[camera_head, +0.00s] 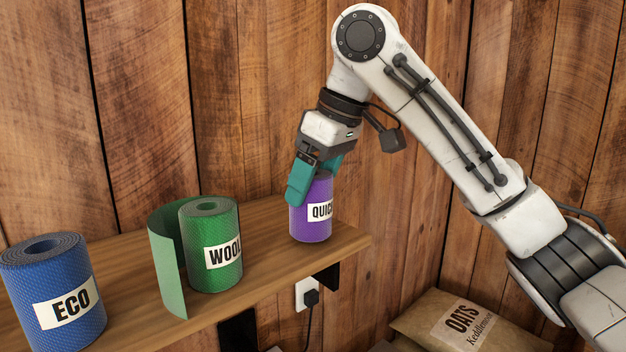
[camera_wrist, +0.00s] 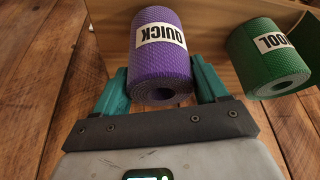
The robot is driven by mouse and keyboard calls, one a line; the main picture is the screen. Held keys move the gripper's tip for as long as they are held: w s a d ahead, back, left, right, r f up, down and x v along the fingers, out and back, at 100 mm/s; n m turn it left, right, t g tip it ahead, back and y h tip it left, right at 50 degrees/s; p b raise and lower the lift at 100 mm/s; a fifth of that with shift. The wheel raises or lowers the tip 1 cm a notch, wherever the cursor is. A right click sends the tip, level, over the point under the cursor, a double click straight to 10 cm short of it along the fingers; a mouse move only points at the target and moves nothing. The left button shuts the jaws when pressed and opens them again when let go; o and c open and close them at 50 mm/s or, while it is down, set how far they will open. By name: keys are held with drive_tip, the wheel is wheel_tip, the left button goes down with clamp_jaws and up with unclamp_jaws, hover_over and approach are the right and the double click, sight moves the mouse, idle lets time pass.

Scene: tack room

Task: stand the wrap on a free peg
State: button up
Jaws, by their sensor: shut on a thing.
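The purple wrap (camera_head: 312,227) labelled QUICK is a roll near the right end of the wooden shelf (camera_head: 262,222). My gripper (camera_head: 314,182) is shut on it from above, with teal fingers on either side. The purple wrap is upright, its base at or just over the shelf; I cannot tell whether they touch. The wrist view shows the purple wrap (camera_wrist: 160,60) between both fingers. A green wrap (camera_head: 213,273) labelled WOOL stands to its left with a loose flap, and a blue wrap (camera_head: 70,313) labelled ECO stands at far left. No bare peg shows in either view.
Plank walls close off the back and right. The shelf is clear between the green and purple wraps.

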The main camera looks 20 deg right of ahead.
drive_tip(key=shift+f, duration=0.6)
drive_tip(key=o, duration=0.8)
drive_tip(key=p+v, duration=0.5)
drive_tip(key=v, duration=0.1)
drive_tip(key=shift+p+v, duration=0.45)
drive_tip(key=shift+v, duration=2.1)
